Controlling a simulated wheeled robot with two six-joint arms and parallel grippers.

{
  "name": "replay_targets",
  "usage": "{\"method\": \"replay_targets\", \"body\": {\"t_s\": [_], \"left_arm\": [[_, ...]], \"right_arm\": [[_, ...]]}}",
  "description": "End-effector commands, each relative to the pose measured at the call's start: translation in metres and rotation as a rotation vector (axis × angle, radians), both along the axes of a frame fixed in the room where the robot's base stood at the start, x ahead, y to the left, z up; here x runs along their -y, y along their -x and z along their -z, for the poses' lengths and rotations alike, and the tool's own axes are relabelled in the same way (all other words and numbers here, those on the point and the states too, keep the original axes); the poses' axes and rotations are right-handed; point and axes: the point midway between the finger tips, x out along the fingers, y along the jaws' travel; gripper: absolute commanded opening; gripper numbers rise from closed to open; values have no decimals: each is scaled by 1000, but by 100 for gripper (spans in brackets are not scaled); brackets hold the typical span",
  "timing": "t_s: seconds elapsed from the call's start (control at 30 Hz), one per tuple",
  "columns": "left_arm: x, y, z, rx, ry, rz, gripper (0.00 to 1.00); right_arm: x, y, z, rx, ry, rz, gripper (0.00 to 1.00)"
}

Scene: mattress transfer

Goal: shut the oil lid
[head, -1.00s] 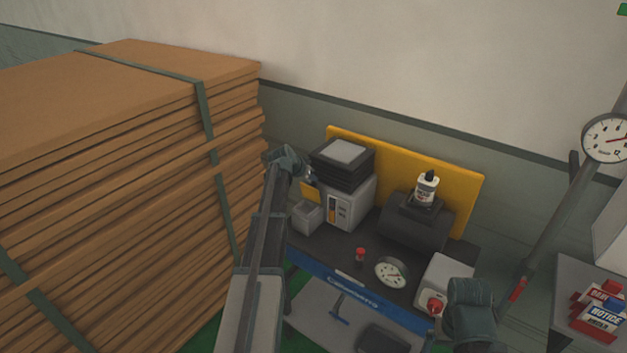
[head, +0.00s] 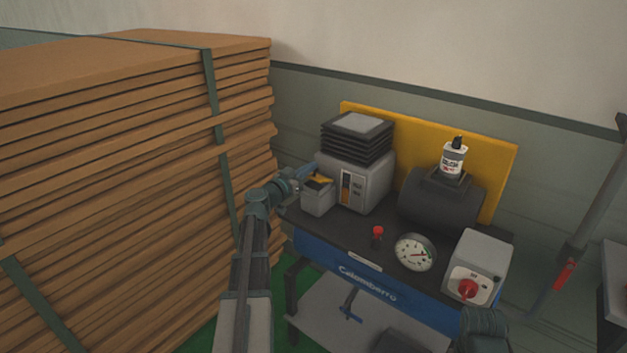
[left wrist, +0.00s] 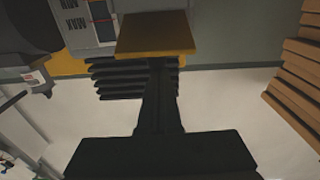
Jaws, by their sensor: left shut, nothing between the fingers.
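The yellow oil lid (head: 319,181) is at the top of a small grey box (head: 318,200) at the left end of the machine bench. My left gripper (head: 308,170) is shut and empty, with its fingertips close at the lid's upper left. In the left wrist view, the lid's flat yellow face (left wrist: 155,35) is right at the tips of my shut fingers (left wrist: 158,65). I cannot tell if they touch, or if the lid lies fully flat. A dark joint of my right arm shows at the lower right of the head view; its fingers are out of sight.
A grey unit with black ribbed top (head: 357,140) stands right beside the box. A tall strapped stack of brown boards (head: 130,150) is close on the left. A pressure gauge (head: 415,252), a red-knob switch box (head: 478,265) and a bottle (head: 453,157) are further right.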

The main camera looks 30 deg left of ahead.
Motion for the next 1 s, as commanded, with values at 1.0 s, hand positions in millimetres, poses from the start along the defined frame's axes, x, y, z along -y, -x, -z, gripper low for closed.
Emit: {"method": "replay_targets", "body": {"t_s": [1.0], "left_arm": [[-1, 22, 32, 13, -3, 1, 0]], "right_arm": [[0, 0, 35, 0, 0, -1, 100]]}}
